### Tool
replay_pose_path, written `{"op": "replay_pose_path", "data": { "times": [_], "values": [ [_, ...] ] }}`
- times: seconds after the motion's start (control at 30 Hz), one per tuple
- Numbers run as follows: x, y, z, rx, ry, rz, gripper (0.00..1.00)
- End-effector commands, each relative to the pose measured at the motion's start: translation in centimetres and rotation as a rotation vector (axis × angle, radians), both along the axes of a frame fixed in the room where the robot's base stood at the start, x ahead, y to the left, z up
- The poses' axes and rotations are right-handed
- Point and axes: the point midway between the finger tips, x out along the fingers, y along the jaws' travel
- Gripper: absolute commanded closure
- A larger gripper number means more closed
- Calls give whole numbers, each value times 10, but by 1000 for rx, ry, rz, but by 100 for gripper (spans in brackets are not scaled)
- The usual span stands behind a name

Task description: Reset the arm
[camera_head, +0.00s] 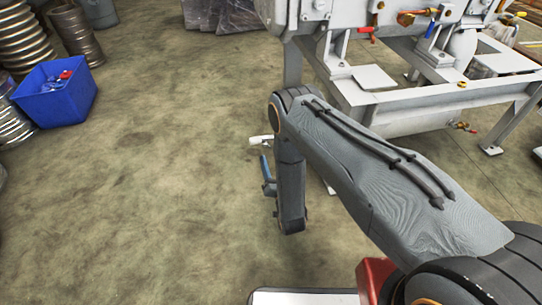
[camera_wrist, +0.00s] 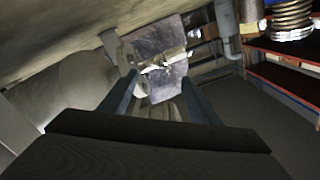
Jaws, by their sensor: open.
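My arm stretches from the lower right of the head view up to an elbow near the middle, then bends down. My gripper shows only in part in the head view (camera_head: 266,168), low and left of the forearm. In the wrist view my gripper (camera_wrist: 158,100) has its two blue-grey fingers apart, with nothing seen between them. Behind the fingers is a shiny silvery surface (camera_wrist: 163,62), with a small pale piece across it that I cannot identify.
A grey-white machine on a legged frame (camera_head: 420,97) stands right behind my arm. A blue bin (camera_head: 55,98) with small red and blue items stands at left, near stacked metal coils (camera_head: 22,45). The wrist view shows red-edged shelves (camera_wrist: 285,76). Floor at left centre is clear.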

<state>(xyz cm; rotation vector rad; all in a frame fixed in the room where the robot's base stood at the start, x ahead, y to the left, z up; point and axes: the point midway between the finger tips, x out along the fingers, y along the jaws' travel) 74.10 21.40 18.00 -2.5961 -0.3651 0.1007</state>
Motion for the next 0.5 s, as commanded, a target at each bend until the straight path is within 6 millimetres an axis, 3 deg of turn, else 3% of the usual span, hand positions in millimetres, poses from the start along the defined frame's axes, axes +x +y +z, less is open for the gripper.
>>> {"op": "replay_pose_path", "data": {
  "times": [0.13, 0.5],
  "values": [
    [-8, -2, 0, 0, 0, 0, 44],
    [-9, -2, 0, 0, 0, 0, 44]
  ]
}}
